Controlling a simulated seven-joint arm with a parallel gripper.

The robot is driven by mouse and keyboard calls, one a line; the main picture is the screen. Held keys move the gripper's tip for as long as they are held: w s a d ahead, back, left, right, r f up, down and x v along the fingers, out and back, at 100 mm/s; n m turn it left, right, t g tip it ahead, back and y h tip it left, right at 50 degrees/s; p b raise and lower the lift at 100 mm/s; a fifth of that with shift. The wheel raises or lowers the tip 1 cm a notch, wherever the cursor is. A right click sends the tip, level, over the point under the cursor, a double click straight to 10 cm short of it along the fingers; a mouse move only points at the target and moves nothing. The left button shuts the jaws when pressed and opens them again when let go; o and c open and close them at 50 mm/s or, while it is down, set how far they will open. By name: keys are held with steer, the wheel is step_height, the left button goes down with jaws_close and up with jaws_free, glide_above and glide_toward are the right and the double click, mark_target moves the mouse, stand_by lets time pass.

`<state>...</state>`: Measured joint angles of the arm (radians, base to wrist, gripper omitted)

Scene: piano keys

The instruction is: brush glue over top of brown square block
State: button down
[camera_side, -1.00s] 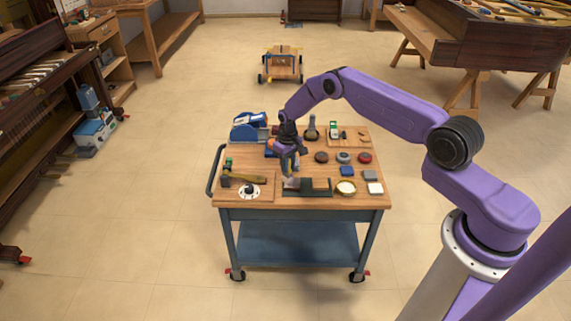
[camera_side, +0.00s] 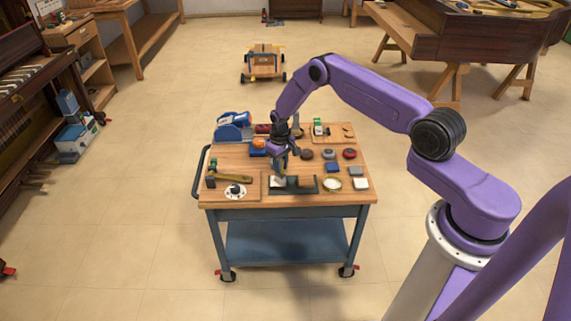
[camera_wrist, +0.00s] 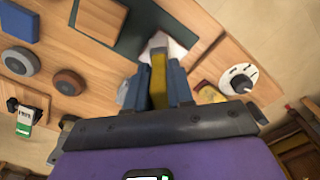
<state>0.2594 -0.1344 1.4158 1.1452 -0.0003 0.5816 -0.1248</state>
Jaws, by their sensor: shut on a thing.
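My gripper (camera_side: 280,167) is shut on a brush with a yellow handle (camera_wrist: 158,78) and points down over the left part of a dark green mat (camera_side: 294,188). The brush's pale tip shows against a whitish patch (camera_wrist: 177,47) in the wrist view; I cannot tell whether it touches anything. The brown square block (camera_wrist: 97,16) lies on the mat, to the left of the brush in the wrist view. In the side view the block (camera_side: 305,182) is small, just right of the gripper. I cannot make out glue on its top.
A round pale dish (camera_side: 332,184) stands right of the mat, near blue, grey and white blocks and round pucks. A hammer (camera_side: 232,178) and a white disc (camera_side: 235,191) lie at left. A blue machine (camera_side: 233,127) stands at the back left of the cart.

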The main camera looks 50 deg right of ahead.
steer(key=shift+w+a, duration=1.5)
steer(key=shift+w, duration=0.15)
steer(key=shift+s+d, duration=2.4)
steer(key=shift+s, duration=0.2)
step_height(320, 180, up, 8)
